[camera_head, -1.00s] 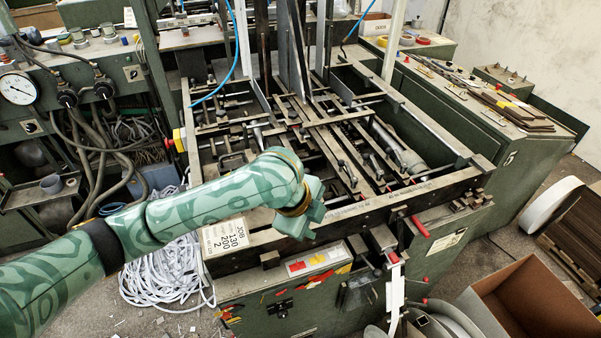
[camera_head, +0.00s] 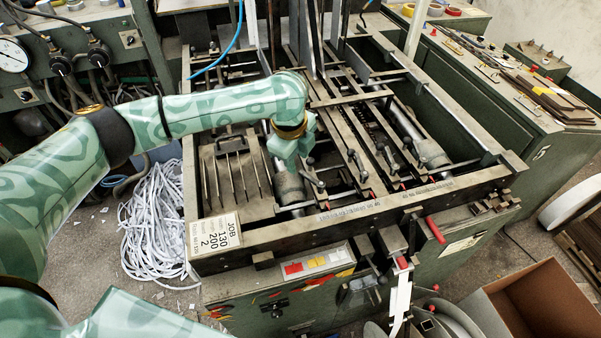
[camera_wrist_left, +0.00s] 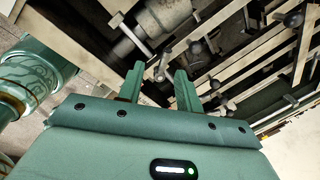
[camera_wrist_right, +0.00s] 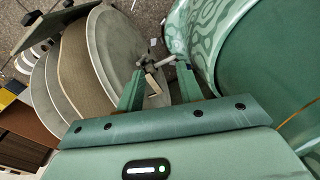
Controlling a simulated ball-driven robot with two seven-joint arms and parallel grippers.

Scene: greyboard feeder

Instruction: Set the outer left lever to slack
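Several small levers with dark ball knobs stand on the feeder's slatted bed in the head view. The leftmost one (camera_head: 314,180) is just right of my left gripper (camera_head: 296,162), partly hidden by it. In the left wrist view a lever with a round knob (camera_wrist_left: 165,60) lies just beyond and between the fingertips of my left gripper (camera_wrist_left: 158,78). The fingers are apart and I see no grip on it. Slack markings are not readable. My right gripper (camera_wrist_right: 158,85) shows only in its wrist view, fingers apart, low beside round discs.
Red-handled levers (camera_head: 434,229) stick out at the front. Other knobbed levers (camera_head: 381,147) are close to the right of the gripper. A cardboard box (camera_head: 530,305) stands at lower right and white strips (camera_head: 152,220) lie on the floor.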

